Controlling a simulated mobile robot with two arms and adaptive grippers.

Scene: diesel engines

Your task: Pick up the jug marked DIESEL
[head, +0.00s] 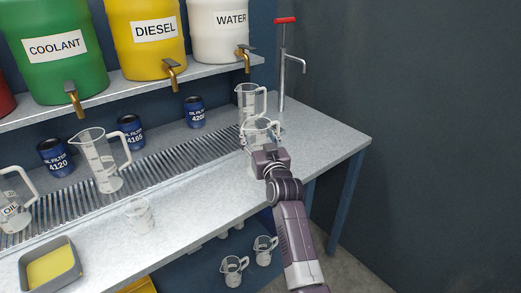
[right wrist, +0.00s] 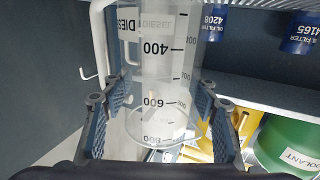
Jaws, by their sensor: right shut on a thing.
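The clear measuring jug marked DIESEL (right wrist: 160,65) fills the middle of the right wrist view, with black graduations and a white handle at its left. It looks empty. My right gripper (right wrist: 160,112) has one finger on each side of the jug and is shut on it. In the head view the jug (head: 259,127) is at the right part of the bench, partly hidden behind my right gripper (head: 266,155). I cannot tell whether its base touches the bench. My left gripper is not in view.
Another clear jug (head: 250,98) stands close behind the held one, near a red-handled pump (head: 283,60). Further jugs (head: 100,160) and blue oil filters (head: 131,131) stand to the left. The shelf (head: 210,72) with the drums overhangs the bench. A tray (head: 50,265) lies front left.

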